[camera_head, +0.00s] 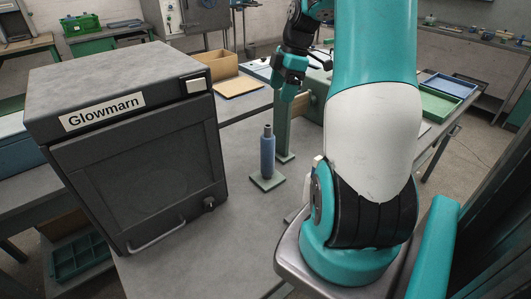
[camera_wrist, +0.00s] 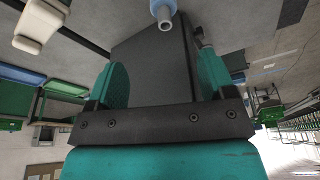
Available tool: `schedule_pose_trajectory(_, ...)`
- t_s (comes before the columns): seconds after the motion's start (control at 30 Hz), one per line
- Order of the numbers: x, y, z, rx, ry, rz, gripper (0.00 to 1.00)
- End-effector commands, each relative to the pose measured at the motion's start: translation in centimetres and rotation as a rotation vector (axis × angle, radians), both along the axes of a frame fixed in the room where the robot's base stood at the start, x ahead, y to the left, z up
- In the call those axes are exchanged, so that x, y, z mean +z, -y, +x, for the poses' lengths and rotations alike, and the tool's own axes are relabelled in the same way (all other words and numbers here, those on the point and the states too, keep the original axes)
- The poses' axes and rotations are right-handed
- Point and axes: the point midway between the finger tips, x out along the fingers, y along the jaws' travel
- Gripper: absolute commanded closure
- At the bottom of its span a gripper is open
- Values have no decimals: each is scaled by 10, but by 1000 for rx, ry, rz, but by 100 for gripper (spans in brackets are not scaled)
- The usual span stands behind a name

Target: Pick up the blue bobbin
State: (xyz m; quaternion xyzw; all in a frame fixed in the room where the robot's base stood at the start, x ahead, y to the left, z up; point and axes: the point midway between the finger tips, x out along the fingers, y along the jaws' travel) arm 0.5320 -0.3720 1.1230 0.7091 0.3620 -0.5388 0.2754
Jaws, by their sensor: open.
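The blue bobbin (camera_head: 267,153) stands upright on a small green square base (camera_head: 268,181) on the grey table, with a grey tip on top. It also shows at the top edge of the wrist view (camera_wrist: 161,9), partly cut off, with its grey tip towards the camera. My gripper (camera_head: 289,92) hangs above and slightly right of the bobbin in the head view, apart from it. In the wrist view its two teal fingers (camera_wrist: 163,80) are spread with no object held between them; the bobbin lies beyond them.
A dark grey box labelled Glowmarn (camera_head: 140,150) stands close left of the bobbin. A green post (camera_head: 283,130) rises just behind it. A tan open box (camera_head: 220,70) and green trays (camera_head: 437,104) are farther back. The table in front of the bobbin is clear.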

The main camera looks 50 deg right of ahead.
Motion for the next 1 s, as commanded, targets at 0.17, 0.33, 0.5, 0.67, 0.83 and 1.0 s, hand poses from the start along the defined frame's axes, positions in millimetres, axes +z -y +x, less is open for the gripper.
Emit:
schedule_pose_trajectory(0.17, -39, -13, 7, 5, -6, 5, 24)
schedule_pose_trajectory(0.33, -70, -19, 12, 2, -3, 3, 24)
schedule_pose_trajectory(0.5, -84, -21, 14, 1, -2, 1, 24)
schedule_pose_trajectory(0.67, -97, -28, 15, 0, -4, 4, 24)
schedule_pose_trajectory(0.83, -123, -36, 19, -1, -5, 4, 24)
schedule_pose_trajectory(1.0, -134, -38, 21, -2, 0, 0, 24)
